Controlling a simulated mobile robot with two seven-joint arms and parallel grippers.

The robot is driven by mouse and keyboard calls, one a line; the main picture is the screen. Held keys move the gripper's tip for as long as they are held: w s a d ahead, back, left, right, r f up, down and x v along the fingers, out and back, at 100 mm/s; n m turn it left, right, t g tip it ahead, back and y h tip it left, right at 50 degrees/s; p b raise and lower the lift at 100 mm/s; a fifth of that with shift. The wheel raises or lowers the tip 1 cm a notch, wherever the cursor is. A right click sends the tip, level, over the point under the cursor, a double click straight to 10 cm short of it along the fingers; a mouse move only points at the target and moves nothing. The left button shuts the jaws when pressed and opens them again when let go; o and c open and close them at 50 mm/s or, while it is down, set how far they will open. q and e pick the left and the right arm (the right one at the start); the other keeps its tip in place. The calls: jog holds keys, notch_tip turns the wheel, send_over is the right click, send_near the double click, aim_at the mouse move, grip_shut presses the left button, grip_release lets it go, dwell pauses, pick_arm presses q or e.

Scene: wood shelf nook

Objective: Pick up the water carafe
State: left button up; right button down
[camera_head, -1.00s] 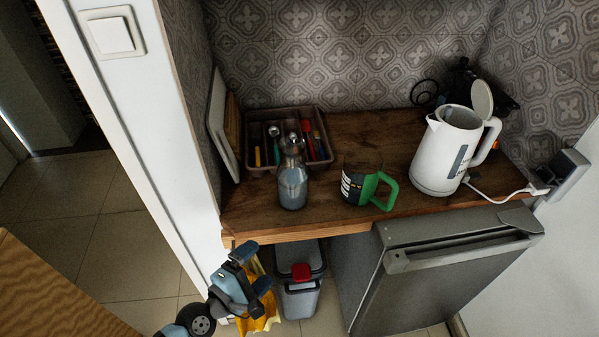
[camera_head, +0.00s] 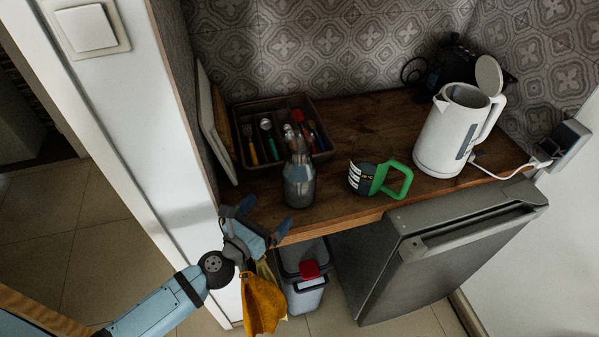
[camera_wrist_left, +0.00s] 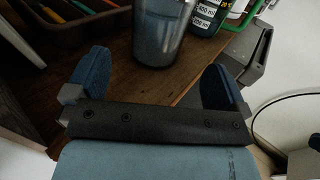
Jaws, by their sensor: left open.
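The water carafe (camera_head: 299,183), a glass bottle with a narrower neck and a rounded metallic top, stands upright on the wooden shelf in front of the cutlery tray. Its lower part also shows in the left wrist view (camera_wrist_left: 158,35), ahead of and between the fingers. My left gripper (camera_head: 264,216) is open and empty at the shelf's front edge, in front and to the left of the carafe, apart from it. The left wrist view shows both blue fingers (camera_wrist_left: 160,88) spread wide. The carafe's top is outside the left wrist view.
A mug with a green handle (camera_head: 376,178) stands right of the carafe. A white kettle (camera_head: 448,135) is farther right. The cutlery tray (camera_head: 240,118) is behind, boards (camera_head: 213,125) lean at left. A small fridge (camera_head: 420,255), a bin (camera_head: 304,292) and a yellow cloth (camera_head: 263,303) are below.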

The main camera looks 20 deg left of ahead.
aim_at(289, 191)
pick_arm(q)
jog(key=p+x, duration=0.1)
jog(key=x, duration=0.5)
jog(key=shift+w+d, duration=0.1)
jog(key=shift+d, duration=0.05)
jog(key=p+x, duration=0.1)
jog(key=x, duration=0.3)
jog(key=shift+w+d+r, duration=0.1)
jog(key=shift+w, duration=0.2)
jog(key=shift+w+d, duration=0.15)
jog(key=shift+w, duration=0.4)
jog(key=c, duration=1)
jog(key=shift+r, duration=0.15)
